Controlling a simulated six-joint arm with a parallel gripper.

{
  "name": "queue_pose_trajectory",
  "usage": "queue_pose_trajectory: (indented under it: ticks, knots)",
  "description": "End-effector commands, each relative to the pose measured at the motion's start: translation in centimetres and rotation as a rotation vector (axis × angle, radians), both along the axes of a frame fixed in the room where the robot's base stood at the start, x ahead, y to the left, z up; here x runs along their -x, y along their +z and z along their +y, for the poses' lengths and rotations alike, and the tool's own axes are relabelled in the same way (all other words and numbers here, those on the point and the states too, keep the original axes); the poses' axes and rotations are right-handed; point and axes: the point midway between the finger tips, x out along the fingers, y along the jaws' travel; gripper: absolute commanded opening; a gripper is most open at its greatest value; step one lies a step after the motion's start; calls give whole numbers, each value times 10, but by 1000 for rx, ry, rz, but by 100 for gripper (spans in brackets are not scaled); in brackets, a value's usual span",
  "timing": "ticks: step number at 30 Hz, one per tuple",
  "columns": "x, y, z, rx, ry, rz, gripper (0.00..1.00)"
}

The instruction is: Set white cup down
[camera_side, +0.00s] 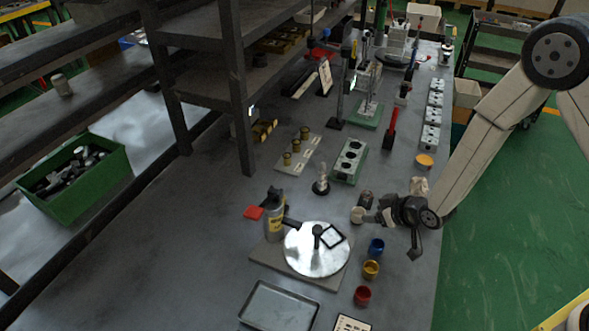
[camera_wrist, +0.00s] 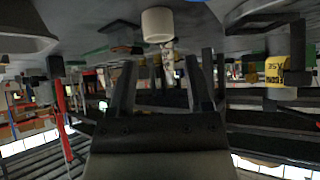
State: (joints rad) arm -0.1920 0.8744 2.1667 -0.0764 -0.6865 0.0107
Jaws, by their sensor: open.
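The white cup (camera_side: 358,215) is on the grey table just left of my gripper's tips in the side view. In the wrist view, which looks upside down, the white cup (camera_wrist: 158,24) is at the top middle, against the table surface. My gripper (camera_side: 380,214) is low over the table. Its two fingers (camera_wrist: 166,72) are spread apart, with nothing held between them. The cup lies beyond the fingertips and appears apart from them.
Blue (camera_side: 376,247), yellow (camera_side: 371,269) and red (camera_side: 363,295) cups stand in a row in front of my gripper. A shiny round plate (camera_side: 305,262) is left of them. A dark object (camera_side: 365,199) stands just behind the white cup. A grey tray (camera_side: 279,307) lies nearer the front.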

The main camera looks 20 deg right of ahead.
Motion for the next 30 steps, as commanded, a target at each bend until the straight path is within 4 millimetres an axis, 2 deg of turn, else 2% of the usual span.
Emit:
queue_pose_trajectory:
  ticks: [6,17,30]
  knots:
    - [-10,-11,3,1,0,2,65]
    - [-14,-15,3,1,0,2,65]
    - [-41,-42,9,1,0,2,65]
